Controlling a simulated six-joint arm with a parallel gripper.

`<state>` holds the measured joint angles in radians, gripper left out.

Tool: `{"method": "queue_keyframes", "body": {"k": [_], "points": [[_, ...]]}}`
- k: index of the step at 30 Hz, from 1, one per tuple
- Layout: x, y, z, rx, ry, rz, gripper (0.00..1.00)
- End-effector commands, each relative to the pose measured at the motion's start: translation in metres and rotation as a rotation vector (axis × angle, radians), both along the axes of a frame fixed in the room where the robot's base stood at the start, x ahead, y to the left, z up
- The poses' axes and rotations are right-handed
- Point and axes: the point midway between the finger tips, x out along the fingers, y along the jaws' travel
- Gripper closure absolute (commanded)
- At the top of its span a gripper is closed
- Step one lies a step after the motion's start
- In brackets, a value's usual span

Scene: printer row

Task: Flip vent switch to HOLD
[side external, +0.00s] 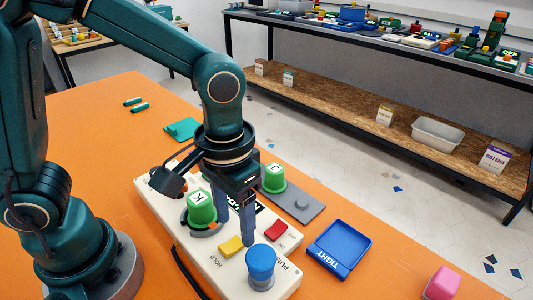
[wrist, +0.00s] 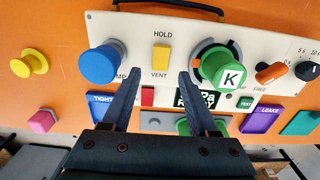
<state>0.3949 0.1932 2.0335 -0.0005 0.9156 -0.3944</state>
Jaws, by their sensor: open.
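The yellow vent switch (wrist: 161,58) sits on the cream panel (wrist: 135,25), between the labels HOLD (wrist: 163,34) and VENT (wrist: 159,75) in the wrist view. I cannot tell which way it is tipped. In the side view the yellow switch (side external: 231,246) is just beside my fingertips, and the HOLD label (side external: 216,258) is near it. My gripper (side external: 237,235) points down over the panel, open and empty. In the wrist view its fingers (wrist: 160,76) stand apart on either side of the switch's column; contact is not visible. The side view's VENT label is hidden.
A blue knob (wrist: 100,64) and green K knob (wrist: 222,67) flank the switch closely. A red switch (side external: 276,231) is nearby. A blue TIGHT tray (side external: 339,248), pink block (side external: 441,283) and green J knob (side external: 272,178) stand beyond the panel. The orange table's far left is mostly clear.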

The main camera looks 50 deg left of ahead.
Motion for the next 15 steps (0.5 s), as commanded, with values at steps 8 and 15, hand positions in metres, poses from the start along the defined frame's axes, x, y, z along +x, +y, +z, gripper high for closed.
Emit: {"method": "queue_keyframes", "body": {"k": [8,15], "points": [[-0.001,0.001,-0.028,0.0,0.001,0.001,0.4],[0.0,0.0,-0.031,-0.001,-0.001,0.001,0.4]]}}
